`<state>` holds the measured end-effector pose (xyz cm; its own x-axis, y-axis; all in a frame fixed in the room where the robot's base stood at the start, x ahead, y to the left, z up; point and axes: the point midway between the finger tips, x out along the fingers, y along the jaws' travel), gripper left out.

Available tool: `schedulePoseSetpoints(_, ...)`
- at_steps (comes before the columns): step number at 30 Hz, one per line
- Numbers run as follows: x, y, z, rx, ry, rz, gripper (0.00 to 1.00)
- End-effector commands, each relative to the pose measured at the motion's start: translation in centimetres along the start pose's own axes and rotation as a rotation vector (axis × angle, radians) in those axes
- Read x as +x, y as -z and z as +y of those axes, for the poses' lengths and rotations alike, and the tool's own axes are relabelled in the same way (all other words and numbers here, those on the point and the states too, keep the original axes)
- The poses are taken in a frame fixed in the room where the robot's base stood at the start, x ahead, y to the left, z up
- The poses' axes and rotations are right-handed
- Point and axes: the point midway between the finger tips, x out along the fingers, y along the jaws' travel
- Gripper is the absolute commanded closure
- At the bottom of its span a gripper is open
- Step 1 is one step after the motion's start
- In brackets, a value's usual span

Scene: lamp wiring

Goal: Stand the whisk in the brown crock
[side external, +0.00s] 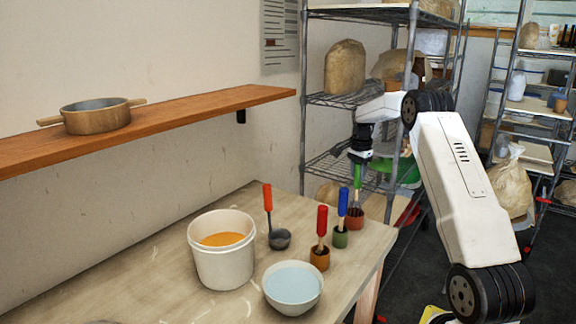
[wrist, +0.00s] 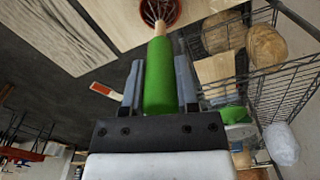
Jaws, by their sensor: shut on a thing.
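The whisk has a green handle (side external: 357,176) and a thin wire head. My gripper (side external: 358,164) is shut on the upper part of that handle and holds it about upright. The wire head meets the mouth of a reddish-brown crock (side external: 355,221) near the table's right edge; its lower end is hidden. In the wrist view, my gripper (wrist: 158,64) has a finger on each side of the green handle (wrist: 158,85), and the wires reach into the round mouth of the reddish crock (wrist: 174,18). I cannot tell whether the wires touch its bottom.
An orange-brown crock (side external: 319,260) holds a red-handled tool, and a green crock (side external: 340,239) a blue-handled one. A ladle (side external: 280,240), a white bucket (side external: 224,266) and a bowl (side external: 293,307) stand further left. The table's right edge and a wire rack (side external: 340,168) are close by.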

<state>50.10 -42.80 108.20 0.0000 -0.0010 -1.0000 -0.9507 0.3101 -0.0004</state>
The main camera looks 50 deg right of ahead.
Motion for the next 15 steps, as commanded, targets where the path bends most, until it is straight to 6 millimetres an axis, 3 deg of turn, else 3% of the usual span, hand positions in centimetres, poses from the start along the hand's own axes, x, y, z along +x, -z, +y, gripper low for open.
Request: schedulePoseSetpoints(15,0.75,-0.01,0.01,0.0,-0.001,0.0,1.0)
